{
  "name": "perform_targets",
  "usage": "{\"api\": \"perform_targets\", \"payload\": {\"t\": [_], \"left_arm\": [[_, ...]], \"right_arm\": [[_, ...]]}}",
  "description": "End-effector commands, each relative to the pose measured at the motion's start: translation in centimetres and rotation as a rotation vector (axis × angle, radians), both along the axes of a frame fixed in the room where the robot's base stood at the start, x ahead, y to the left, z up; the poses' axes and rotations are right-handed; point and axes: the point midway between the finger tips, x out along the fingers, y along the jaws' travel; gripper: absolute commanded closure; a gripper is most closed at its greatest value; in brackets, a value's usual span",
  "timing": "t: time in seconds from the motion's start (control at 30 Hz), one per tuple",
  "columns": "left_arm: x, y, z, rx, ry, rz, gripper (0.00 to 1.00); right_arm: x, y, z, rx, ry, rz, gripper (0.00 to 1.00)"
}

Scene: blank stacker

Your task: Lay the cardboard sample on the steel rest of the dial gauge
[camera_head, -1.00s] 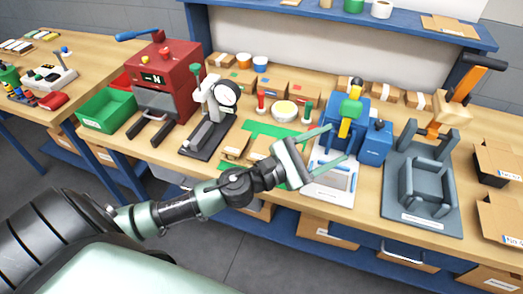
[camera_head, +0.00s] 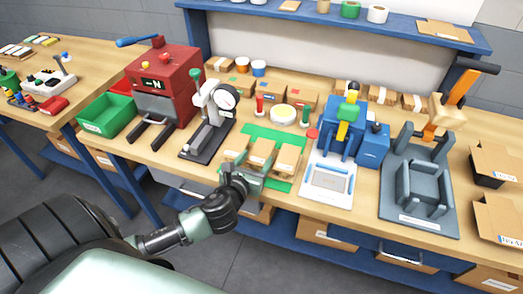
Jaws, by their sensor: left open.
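The dial gauge (camera_head: 223,98) stands on a dark base left of the middle of the bench. Its steel rest is small and hard to make out below the dial. A green mat (camera_head: 282,185) lies to the right of the gauge. Three light-brown cardboard pieces lie side by side on it: a left one (camera_head: 236,152), a middle one (camera_head: 262,153) and a right one (camera_head: 288,158). I cannot tell which is the sample. My left gripper (camera_head: 252,172) is open at the mat's front edge, close to the pieces; its fingers are partly hard to see. My right gripper is not in view.
A red machine (camera_head: 165,82) and a green bin (camera_head: 106,114) stand left of the gauge. A blue press (camera_head: 345,125) with a white plate (camera_head: 328,186) and a grey fixture (camera_head: 424,180) stand to the right. Red and green stampers stand behind the mat. A blue shelf runs above.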

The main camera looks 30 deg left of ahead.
Motion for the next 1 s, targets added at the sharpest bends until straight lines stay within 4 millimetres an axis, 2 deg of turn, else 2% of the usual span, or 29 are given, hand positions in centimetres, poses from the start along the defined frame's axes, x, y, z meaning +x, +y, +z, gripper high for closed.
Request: {"api": "perform_targets", "payload": {"t": [0.37,0.67,0.7,0.83,0.87,0.9,1.0], "left_arm": [[4.4,1.0,-1.2,-0.001,0.000,0.000,0.40],[4.9,1.1,-1.5,0.000,0.000,-0.002,0.40],[4.9,1.1,-1.5,0.000,0.001,-0.002,0.45],[4.9,1.1,-1.5,0.000,0.001,-0.002,0.81],[4.9,1.1,-1.5,0.000,0.001,-0.002,0.83],[4.9,1.1,-1.5,0.000,0.001,-0.002,0.89],[4.9,1.1,-1.5,0.000,0.001,-0.002,0.89]], "right_arm": [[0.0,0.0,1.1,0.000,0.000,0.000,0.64],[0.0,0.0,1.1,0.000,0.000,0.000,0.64],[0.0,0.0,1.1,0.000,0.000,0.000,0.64],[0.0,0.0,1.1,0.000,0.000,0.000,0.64],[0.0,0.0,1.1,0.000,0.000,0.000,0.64],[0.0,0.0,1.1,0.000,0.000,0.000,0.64],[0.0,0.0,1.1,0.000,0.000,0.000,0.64]]}}
